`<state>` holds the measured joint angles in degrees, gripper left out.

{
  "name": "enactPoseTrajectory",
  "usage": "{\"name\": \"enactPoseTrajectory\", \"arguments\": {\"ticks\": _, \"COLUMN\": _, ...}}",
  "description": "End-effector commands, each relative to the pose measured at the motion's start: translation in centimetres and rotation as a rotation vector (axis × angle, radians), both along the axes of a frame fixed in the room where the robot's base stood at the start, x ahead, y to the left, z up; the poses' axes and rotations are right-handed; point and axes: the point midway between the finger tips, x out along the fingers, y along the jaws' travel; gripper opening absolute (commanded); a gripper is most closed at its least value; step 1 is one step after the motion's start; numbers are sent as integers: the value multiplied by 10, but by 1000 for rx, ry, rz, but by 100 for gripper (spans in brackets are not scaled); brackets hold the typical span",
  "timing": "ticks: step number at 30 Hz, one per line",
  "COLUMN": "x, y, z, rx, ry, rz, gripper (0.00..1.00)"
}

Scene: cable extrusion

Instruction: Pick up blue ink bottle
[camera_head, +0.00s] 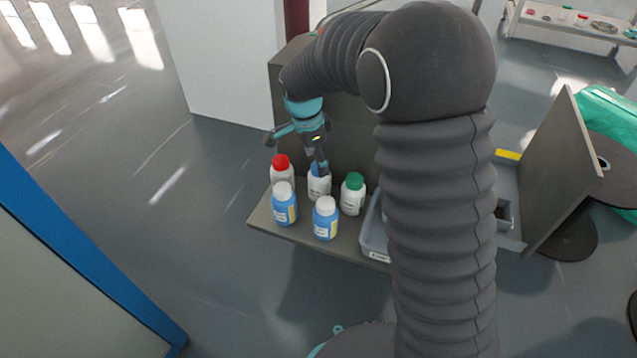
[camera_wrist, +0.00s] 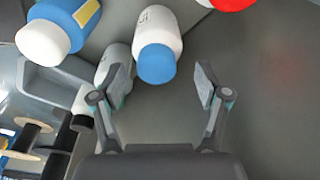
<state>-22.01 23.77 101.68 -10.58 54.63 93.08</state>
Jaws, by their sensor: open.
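A white bottle with a blue cap (camera_head: 319,187) stands on the grey shelf in the back row, between a red-capped and a green-capped white bottle. In the wrist view the blue-capped bottle (camera_wrist: 160,35) has its cap towards my gripper (camera_wrist: 163,86), just beyond the fingertips and nearer the left finger. My gripper is open and empty. In the head view my gripper (camera_head: 297,152) is above the back row, and one finger covers part of the blue cap. Contact with the bottle cannot be told.
The red-capped bottle (camera_head: 282,172) and green-capped bottle (camera_head: 353,195) stand close on either side. Two blue bottles with white caps (camera_head: 285,205) (camera_head: 326,218) stand in front. A grey bin (camera_head: 374,232) is to the right. A grey panel rises behind the bottles.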

Motion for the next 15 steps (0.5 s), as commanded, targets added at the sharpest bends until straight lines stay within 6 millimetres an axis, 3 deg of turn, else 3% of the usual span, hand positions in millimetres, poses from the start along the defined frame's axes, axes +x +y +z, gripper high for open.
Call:
{"name": "enactPoseTrajectory", "arguments": {"ticks": 7, "x": 0, "y": -4, "z": -16, "rx": 0, "ry": 1, "rz": -1, "gripper": 75}}
{"name": "enactPoseTrajectory", "arguments": {"ticks": 15, "x": 1, "y": -11, "z": -51, "rx": 1, "ry": 1, "rz": -2, "gripper": 75}}
